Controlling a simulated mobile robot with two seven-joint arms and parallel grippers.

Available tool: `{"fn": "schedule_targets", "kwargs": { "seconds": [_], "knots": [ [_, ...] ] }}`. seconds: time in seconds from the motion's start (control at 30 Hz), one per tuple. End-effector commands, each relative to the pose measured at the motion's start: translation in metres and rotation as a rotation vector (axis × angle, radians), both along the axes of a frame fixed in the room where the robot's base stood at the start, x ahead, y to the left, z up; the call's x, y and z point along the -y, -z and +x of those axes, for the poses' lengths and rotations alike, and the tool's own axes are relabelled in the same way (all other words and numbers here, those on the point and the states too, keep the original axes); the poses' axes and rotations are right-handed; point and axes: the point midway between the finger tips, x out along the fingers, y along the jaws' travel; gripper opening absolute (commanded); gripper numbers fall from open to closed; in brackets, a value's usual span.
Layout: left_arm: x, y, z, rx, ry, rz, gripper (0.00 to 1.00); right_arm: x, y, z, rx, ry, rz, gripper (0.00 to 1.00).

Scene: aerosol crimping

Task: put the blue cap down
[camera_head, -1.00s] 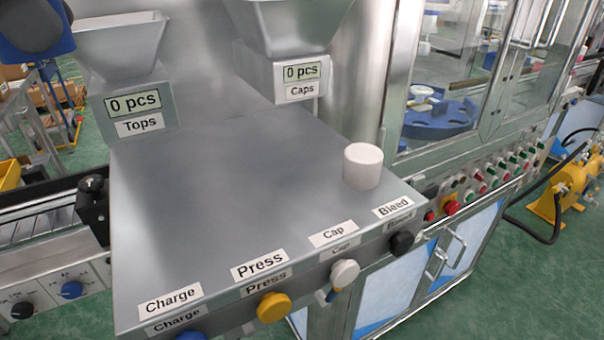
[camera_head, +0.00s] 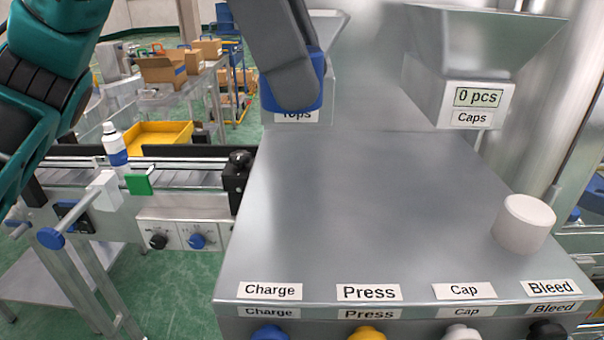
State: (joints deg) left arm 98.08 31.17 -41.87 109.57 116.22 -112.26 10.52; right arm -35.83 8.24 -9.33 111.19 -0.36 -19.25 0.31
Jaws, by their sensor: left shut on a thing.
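The blue cap (camera_head: 313,98) is in the head view at the top middle, in front of the Tops dispenser, and covers part of its sign. My left gripper (camera_head: 297,92) comes down from the top edge and is shut on the blue cap. A dark grey finger lies over the cap's near side and hides much of it. The cap appears held up above the back of the grey metal worktop (camera_head: 370,200). My right gripper is not in view.
A white round cap-like piece (camera_head: 525,224) stands at the worktop's right. The Caps dispenser (camera_head: 445,90) reads 0 pcs. Knobs labelled Charge, Press, Cap and Bleed line the front edge. A conveyor (camera_head: 180,178) with a white-and-blue bottle (camera_head: 116,150) is at left. The worktop's middle is clear.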

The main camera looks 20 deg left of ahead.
Motion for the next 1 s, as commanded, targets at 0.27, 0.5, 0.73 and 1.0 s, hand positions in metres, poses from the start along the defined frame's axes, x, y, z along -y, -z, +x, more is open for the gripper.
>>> {"fn": "schedule_targets", "kwargs": {
  "seconds": [0.27,0.5,0.73,1.0],
  "knots": [
    [-0.001,0.069,0.000,-0.003,-0.001,0.002,0.13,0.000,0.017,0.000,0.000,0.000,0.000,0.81],
    [0.000,0.086,0.000,-0.001,-0.001,0.002,0.13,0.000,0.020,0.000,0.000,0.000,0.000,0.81],
    [-0.001,0.120,0.000,-0.003,0.000,0.002,0.13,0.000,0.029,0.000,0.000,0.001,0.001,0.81],
    [0.000,0.123,0.000,0.001,0.000,0.000,0.13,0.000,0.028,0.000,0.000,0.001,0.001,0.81]
  ]
}}
